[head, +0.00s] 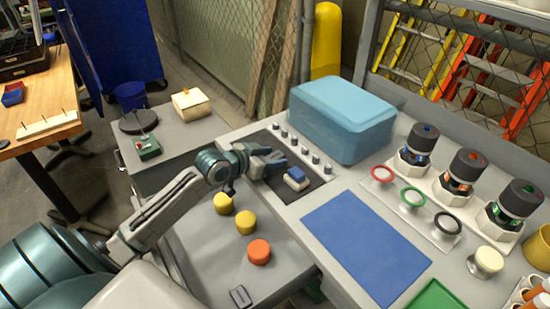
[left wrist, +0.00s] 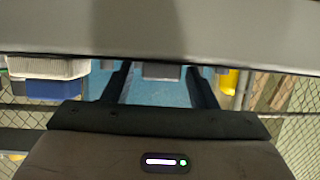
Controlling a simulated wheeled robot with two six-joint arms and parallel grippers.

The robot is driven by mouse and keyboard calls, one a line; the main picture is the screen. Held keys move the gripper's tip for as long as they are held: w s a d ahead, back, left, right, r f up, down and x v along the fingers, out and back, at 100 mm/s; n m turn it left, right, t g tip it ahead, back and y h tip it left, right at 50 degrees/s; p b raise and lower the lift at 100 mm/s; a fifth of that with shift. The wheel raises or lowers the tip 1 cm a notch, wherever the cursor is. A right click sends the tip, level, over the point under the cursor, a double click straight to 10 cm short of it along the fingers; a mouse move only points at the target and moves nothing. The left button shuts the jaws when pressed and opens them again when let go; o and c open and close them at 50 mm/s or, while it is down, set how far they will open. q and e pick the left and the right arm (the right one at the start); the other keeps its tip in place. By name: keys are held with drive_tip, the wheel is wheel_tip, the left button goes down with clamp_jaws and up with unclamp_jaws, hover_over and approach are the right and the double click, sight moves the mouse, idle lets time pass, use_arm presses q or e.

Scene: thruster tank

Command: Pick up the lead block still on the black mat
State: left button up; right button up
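In the head view a small block (head: 297,178), blue on top and pale grey on its sides, sits on the black mat (head: 317,187). My left gripper (head: 281,160) is low over the mat, just behind and left of the block. Its fingers are apart with nothing held. The left wrist view appears upside down. There the block (left wrist: 47,78) is at the left, outside the two open fingers of my left gripper (left wrist: 160,75). My right gripper is not in view.
Several short grey pegs (head: 304,150) line the mat's back edge, with a large light-blue box (head: 343,115) behind. A blue pad (head: 365,245) lies in front right. Coloured rings (head: 413,197) and three dark-capped units (head: 467,170) stand right. Yellow and orange buttons (head: 246,222) are in front left.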

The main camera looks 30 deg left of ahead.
sight(269, 159)
use_arm(q)
clamp_jaws()
drive_tip(key=shift+r, duration=0.2)
